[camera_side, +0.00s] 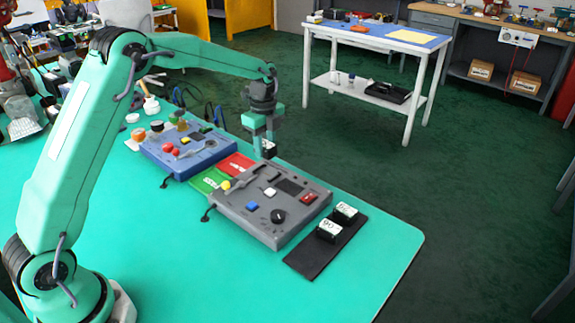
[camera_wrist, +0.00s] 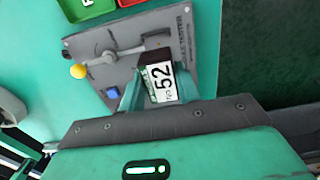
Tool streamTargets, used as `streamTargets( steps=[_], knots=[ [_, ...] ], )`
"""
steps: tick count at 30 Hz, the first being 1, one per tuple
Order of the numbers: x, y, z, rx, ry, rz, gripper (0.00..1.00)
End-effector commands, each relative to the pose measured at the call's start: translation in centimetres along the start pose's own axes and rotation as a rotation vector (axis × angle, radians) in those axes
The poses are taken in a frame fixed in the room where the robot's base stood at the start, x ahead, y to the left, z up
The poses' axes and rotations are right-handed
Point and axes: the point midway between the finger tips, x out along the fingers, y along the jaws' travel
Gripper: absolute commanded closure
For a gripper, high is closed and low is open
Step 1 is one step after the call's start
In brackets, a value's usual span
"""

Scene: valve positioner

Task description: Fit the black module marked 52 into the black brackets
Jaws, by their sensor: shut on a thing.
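My gripper (camera_side: 261,148) is shut on the black module marked 52 (camera_side: 268,149). It holds the module above the far edge of the grey panel (camera_side: 240,213), near the red tray. In the wrist view my gripper (camera_wrist: 157,90) has a finger on each side of the module (camera_wrist: 162,82), whose white label reads 52. The grey panel (camera_wrist: 90,45) lies beyond the module in that view. I cannot clearly make out the black brackets; small dark parts show on the panel's far side, and the module hides some of the panel in the wrist view.
A yellow-knobbed lever (camera_wrist: 78,71), blue button (camera_side: 252,206) and black knob (camera_side: 278,215) stand up from the panel. Two other modules sit on a black mat (camera_side: 312,262) at right. A blue panel (camera_side: 181,158) is at left. Green (camera_side: 208,181) and red (camera_side: 236,164) trays lie between.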

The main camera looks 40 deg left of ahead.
Motion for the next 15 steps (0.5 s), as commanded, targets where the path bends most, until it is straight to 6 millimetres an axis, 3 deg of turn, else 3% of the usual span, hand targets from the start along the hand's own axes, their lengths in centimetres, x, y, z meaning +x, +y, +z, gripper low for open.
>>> streamTargets(
  steps=[15],
  knots=[
    [3.3, 0.0, -0.1, 0.000, 0.000, 0.001, 0.93]
  ],
)
